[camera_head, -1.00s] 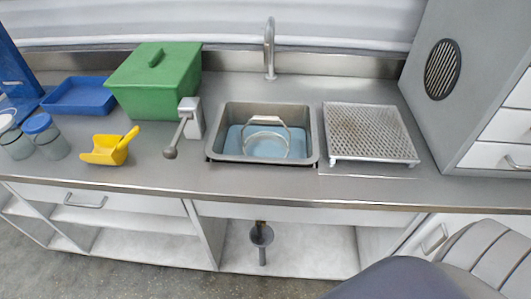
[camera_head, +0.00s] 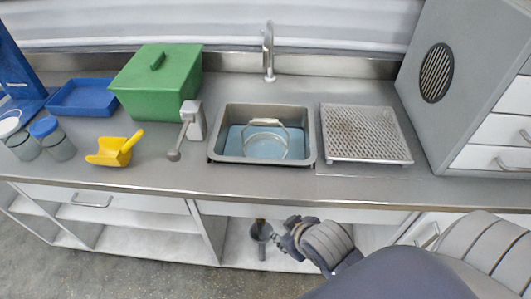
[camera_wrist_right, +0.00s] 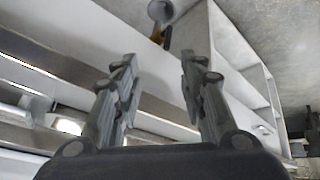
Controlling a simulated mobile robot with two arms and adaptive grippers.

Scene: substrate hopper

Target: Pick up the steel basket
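The steel basket (camera_head: 266,147) sits in the sink (camera_head: 216,130), with its handle standing up. Blue shows in the sink around and below it, so its lower part is hard to make out. My right gripper (camera_head: 280,236) is below the counter's front edge, in front of the sink and well apart from the basket. In the right wrist view its two fingers (camera_wrist_right: 156,95) are spread with nothing between them. The basket does not show in that view. My left gripper is not in view.
A faucet (camera_head: 268,52) stands behind the sink and a perforated steel rack (camera_head: 366,134) is to its right. A grey lever device (camera_head: 192,122), a green lidded box (camera_head: 157,85), a blue tray (camera_head: 84,97) and a yellow scoop (camera_head: 112,150) are to the left. A grey cabinet (camera_head: 455,75) is at right.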

